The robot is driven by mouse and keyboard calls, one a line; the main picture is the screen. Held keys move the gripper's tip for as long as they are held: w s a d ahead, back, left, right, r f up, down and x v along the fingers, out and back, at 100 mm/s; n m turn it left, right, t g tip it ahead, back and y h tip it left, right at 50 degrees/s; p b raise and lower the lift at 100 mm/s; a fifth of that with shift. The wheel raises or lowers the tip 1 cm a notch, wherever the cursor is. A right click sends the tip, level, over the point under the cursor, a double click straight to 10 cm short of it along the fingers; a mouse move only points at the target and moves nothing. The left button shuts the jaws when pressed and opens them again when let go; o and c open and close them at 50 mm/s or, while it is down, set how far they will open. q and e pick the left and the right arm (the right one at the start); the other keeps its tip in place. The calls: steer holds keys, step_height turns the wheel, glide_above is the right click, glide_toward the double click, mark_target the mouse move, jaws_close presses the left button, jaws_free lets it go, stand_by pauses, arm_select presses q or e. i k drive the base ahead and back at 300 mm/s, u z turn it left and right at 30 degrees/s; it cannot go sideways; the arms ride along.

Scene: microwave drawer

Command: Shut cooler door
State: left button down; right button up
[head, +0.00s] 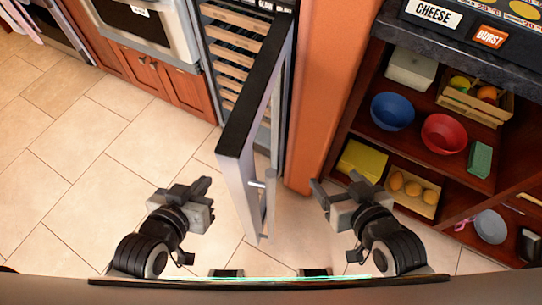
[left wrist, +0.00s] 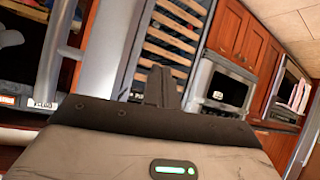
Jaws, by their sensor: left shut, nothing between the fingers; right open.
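The cooler (head: 235,45) stands at the back with wooden racks inside; its racks (left wrist: 168,45) also show in the left wrist view. Its door (head: 237,145), with a black top edge and silver frame, stands wide open and juts toward me. The door's silver handle (head: 270,200) is on its right face. My left gripper (head: 205,187) is shut and empty, left of the door, on its inner side, apart from it; its fingers (left wrist: 162,87) show in the left wrist view. My right gripper (head: 335,187) is open and empty, right of the handle and apart from it.
An orange pillar (head: 325,90) stands right of the cooler. Shelves at the right hold a blue bowl (head: 392,111), a red bowl (head: 444,133) and other goods. An oven (head: 150,25) is left of the cooler. The tiled floor (head: 90,150) at left is clear.

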mark_target(269, 75)
steer(key=k, duration=0.5)
steer(key=z, duration=2.75)
steer(key=i, duration=0.25)
steer(key=u, duration=2.95)
